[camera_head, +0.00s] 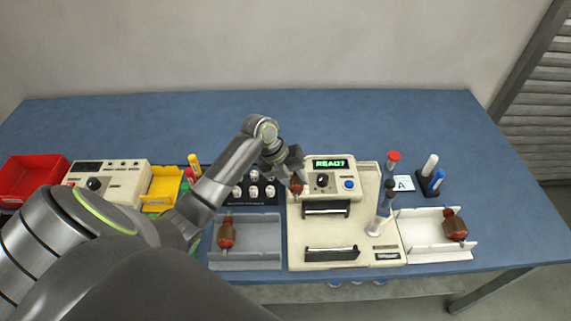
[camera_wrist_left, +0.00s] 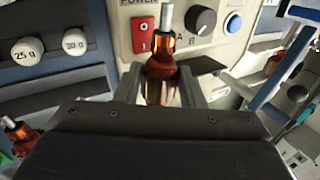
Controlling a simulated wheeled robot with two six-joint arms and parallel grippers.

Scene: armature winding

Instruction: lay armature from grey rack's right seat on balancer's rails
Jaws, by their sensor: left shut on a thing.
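My left gripper (camera_head: 294,172) is shut on a red-brown armature (camera_head: 297,184), held at the left edge of the cream balancer (camera_head: 300,258). In the left wrist view this armature (camera_wrist_left: 160,58) stands between the two fingers (camera_wrist_left: 160,88), its steel shaft pointing up the picture, in front of the red power switch. The balancer's rails show as a dark-edged back rail (camera_head: 326,209) and a front rail (camera_head: 332,254), with nothing lying on them. The grey rack (camera_head: 262,262) holds another armature (camera_head: 226,234) in its left seat; its right seat is empty. My right gripper is out of view.
The balancer's display (camera_head: 330,163) reads READY. A white rack (camera_head: 425,250) with an armature (camera_head: 455,226) stands to the right. A post with a red top (camera_head: 393,157) rises at the balancer's right side. A block of weights (camera_head: 262,222) stands behind the grey rack.

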